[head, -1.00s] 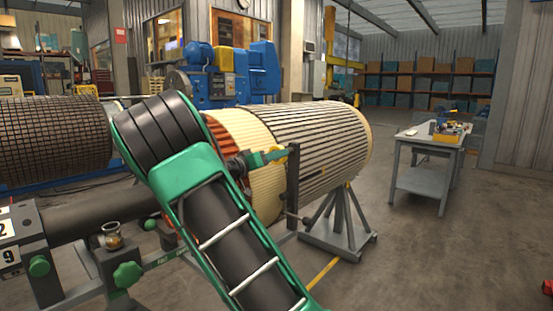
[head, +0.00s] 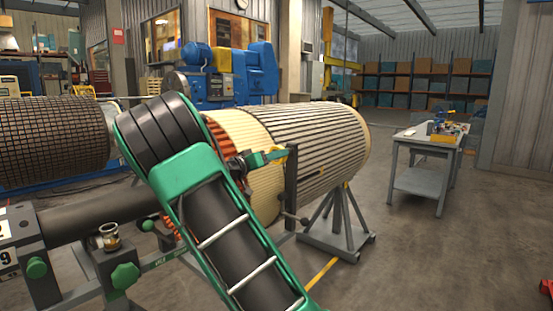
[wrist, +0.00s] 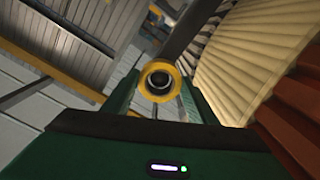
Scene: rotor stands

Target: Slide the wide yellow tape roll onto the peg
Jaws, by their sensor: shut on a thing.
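My gripper (head: 264,158) has green fingers and is shut on the yellow tape roll (wrist: 158,98), which sits between the fingertips in the wrist view. The roll's open end faces the wrist camera. A dark, round, grey-rimmed shape shows in its bore; I cannot tell whether this is the peg in the roll or behind it. In the head view, the gripper is at the upper part of a dark upright post (head: 291,190), where only a little yellow shows. A dark bar (wrist: 196,25) runs up behind the roll in the wrist view. The peg is not clearly visible.
A large ribbed rotor (head: 320,140) lies on a grey stand (head: 338,238) close behind the gripper. A dark mesh-like cylinder (head: 50,140) is at left. A glass jar (head: 109,238) sits on the near stand. A grey work table (head: 420,175) stands at right, with open floor around it.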

